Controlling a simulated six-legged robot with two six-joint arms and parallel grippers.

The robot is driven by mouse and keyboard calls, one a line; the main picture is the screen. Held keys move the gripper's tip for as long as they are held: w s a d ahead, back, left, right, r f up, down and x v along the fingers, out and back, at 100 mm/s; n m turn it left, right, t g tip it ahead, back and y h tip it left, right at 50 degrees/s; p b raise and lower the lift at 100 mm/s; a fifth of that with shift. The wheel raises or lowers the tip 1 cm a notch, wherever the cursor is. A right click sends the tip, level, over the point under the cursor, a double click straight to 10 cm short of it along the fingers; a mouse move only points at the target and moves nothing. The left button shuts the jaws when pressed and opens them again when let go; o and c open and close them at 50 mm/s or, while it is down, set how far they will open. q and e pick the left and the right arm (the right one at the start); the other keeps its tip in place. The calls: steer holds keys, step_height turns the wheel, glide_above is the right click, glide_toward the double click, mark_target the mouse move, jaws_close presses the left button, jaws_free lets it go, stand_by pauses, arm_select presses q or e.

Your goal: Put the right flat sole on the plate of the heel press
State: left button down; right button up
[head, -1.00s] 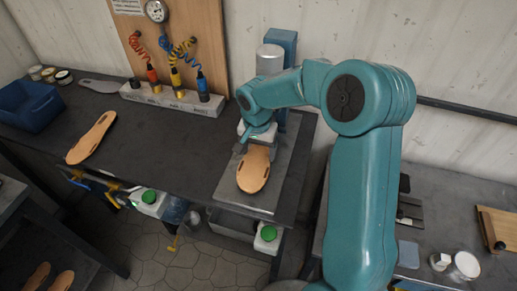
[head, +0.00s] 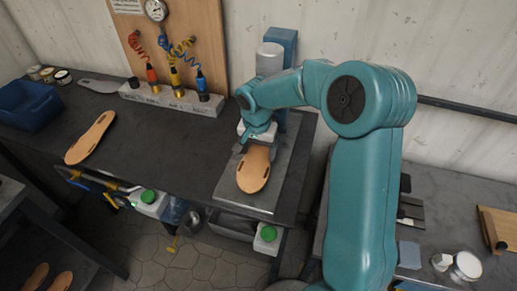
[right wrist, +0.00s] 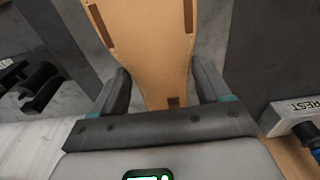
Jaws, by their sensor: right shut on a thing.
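A tan flat sole (head: 253,172) with dark slots is in my right gripper (head: 257,142). The sole is over the grey metal plate (head: 285,180) of the heel press (head: 270,60), its free end towards the front. I cannot tell whether it touches the plate. In the right wrist view the jaws (right wrist: 163,88) stand on both sides of the narrow end of the sole (right wrist: 150,45). My right arm hides part of the press. A second tan sole (head: 90,138) lies on the dark bench to the left. My left gripper is not in view.
A tool block (head: 170,99) with coloured coiled tools stands at the back of the bench (head: 150,150). A blue bin (head: 28,105) is at the far left. More soles (head: 38,275) lie at the lower left. Bench space left of the plate is clear.

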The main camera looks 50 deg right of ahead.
steer(key=shift+f, duration=0.3)
steer(key=o, duration=1)
steer(key=shift+c, duration=0.2)
step_height(320, 180, up, 16)
steer(key=a, duration=0.1)
steer(key=shift+s+a+r, duration=0.2)
steer(key=shift+s, duration=0.1)
